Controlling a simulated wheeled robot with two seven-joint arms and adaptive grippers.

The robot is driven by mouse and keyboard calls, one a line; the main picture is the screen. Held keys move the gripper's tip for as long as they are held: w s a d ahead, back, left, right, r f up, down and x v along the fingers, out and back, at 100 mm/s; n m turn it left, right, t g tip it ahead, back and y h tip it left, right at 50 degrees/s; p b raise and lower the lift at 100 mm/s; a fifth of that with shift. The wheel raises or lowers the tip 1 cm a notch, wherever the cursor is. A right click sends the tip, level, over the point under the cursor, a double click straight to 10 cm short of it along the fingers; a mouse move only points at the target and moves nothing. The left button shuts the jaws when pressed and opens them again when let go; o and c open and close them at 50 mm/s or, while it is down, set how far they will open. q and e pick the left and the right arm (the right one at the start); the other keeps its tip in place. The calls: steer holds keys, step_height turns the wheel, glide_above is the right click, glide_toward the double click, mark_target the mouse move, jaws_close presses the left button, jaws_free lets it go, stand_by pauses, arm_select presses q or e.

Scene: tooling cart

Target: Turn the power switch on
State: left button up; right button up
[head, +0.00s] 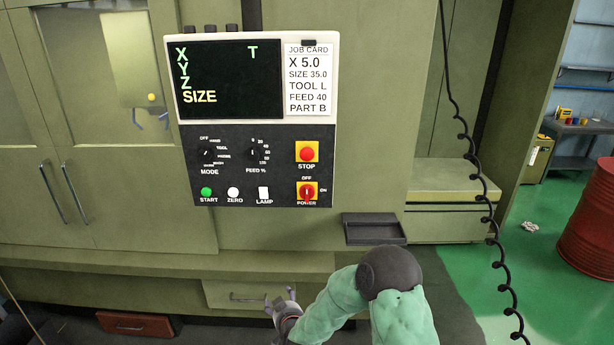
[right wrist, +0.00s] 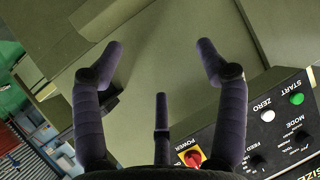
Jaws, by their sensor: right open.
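The power switch (head: 307,191) is a red rotary knob on a yellow plate at the lower right of the control panel (head: 228,185). OFF is printed above it and ON to its right; its handle looks upright, in line with OFF. In the right wrist view the power switch (right wrist: 191,158) shows at the bottom, partly behind the gripper. My right gripper (head: 282,301) is below the panel, in front of the machine's lower front, apart from the switch. Its fingers (right wrist: 160,60) are spread wide with nothing between them. My left gripper is not in view.
The red STOP button (head: 307,152) sits just above the switch, and the white LAMP switch (head: 264,193) to its left. A small dark tray (head: 374,229) juts out below right of the panel. A coiled black cable (head: 485,190) hangs at the right.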

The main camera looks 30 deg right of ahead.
steer(key=w+d+r+t+h+p, duration=0.1)
steer(key=d+r+h+p, duration=0.15)
steer(key=r, duration=0.55)
steer(key=w+d+r+t+h+p, duration=0.1)
steer(key=w+d+r, duration=0.15)
steer(key=r, duration=0.45)
steer(key=m+t+h+p, duration=0.1)
steer(key=m+h+p, duration=0.1)
steer(key=h+p, duration=0.1)
glide_toward(307, 196)
steer(key=p+x, duration=0.1)
steer(key=x, duration=0.9)
steer(key=shift+f+p, duration=0.1)
steer(key=shift+p, duration=0.25)
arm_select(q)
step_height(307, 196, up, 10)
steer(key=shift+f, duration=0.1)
arm_select(e)
steer(key=c, duration=1.2)
